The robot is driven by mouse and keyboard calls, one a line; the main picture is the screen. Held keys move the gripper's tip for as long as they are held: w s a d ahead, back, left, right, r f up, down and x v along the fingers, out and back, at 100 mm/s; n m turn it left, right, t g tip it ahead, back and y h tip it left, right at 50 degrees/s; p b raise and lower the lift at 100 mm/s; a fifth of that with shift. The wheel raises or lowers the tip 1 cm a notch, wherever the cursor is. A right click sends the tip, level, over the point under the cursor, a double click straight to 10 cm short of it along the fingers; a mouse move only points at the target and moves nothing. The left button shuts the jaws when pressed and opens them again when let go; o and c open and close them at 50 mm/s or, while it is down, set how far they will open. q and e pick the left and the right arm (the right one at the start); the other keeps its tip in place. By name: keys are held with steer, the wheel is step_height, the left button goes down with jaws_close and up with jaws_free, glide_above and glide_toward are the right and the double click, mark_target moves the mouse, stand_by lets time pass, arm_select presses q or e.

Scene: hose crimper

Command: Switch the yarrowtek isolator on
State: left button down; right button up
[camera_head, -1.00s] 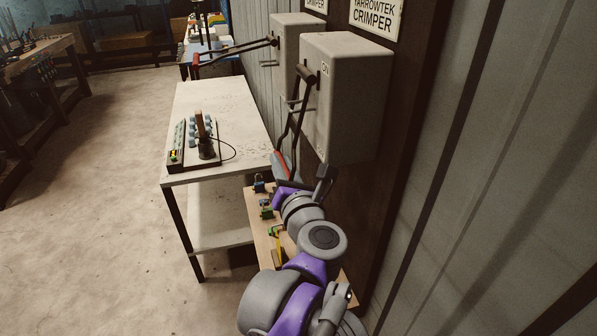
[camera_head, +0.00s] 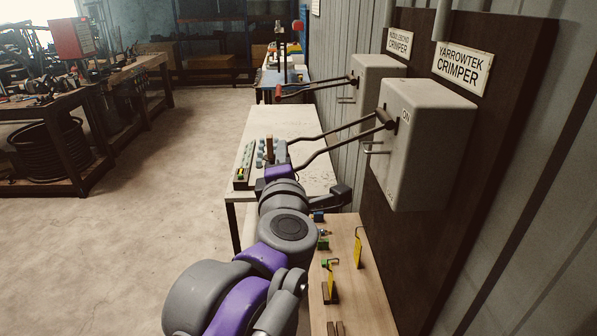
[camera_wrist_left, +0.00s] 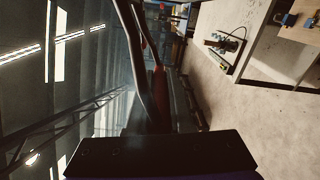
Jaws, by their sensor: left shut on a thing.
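The yarrowtek isolator (camera_head: 425,140) is the nearer grey wall box, under a sign (camera_head: 462,70) reading "YARROWTEK CRIMPER"; "ON" is marked near its upper edge. Its dark two-bar lever (camera_head: 345,133) runs out from the pivot toward the left, sloping slightly down. My left gripper (camera_head: 277,170) is shut on the lever's outer end, and the arm hides most of the grip. In the left wrist view the lever (camera_wrist_left: 140,55) with its red grip (camera_wrist_left: 158,85) rises from behind the dark gripper body. My right gripper is not in view.
A second grey isolator box (camera_head: 375,80) with a red-gripped lever (camera_head: 315,88) is farther along the wall. A pale table (camera_head: 300,125) with a control box (camera_head: 244,168) stands below. A wooden board (camera_head: 375,290) holds padlocks and yellow tags. Open floor lies left.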

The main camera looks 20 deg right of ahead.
arm_select(q)
steer(key=shift+w+a+r+m, duration=0.1)
steer(key=shift+a+r+m, duration=0.1)
steer(key=shift+r+m, duration=0.45)
steer(key=shift+a+r+m, duration=0.2)
steer(key=shift+r+m, duration=0.15)
steer(key=shift+r, duration=0.5)
steer(key=shift+w+a+r+m, duration=0.1)
steer(key=shift+a+r+m, duration=0.1)
steer(key=shift+r+m, duration=0.45)
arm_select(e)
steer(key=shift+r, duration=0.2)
arm_select(q)
steer(key=shift+r, duration=0.2)
steer(key=c, duration=0.8)
jaws_free()
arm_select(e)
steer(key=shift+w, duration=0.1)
arm_select(q)
steer(key=shift+s+f, duration=0.1)
steer(key=shift+s, duration=0.05)
steer(key=b+v, duration=0.1)
steer(key=v, duration=0.9)
steer(key=shift+s, duration=0.25)
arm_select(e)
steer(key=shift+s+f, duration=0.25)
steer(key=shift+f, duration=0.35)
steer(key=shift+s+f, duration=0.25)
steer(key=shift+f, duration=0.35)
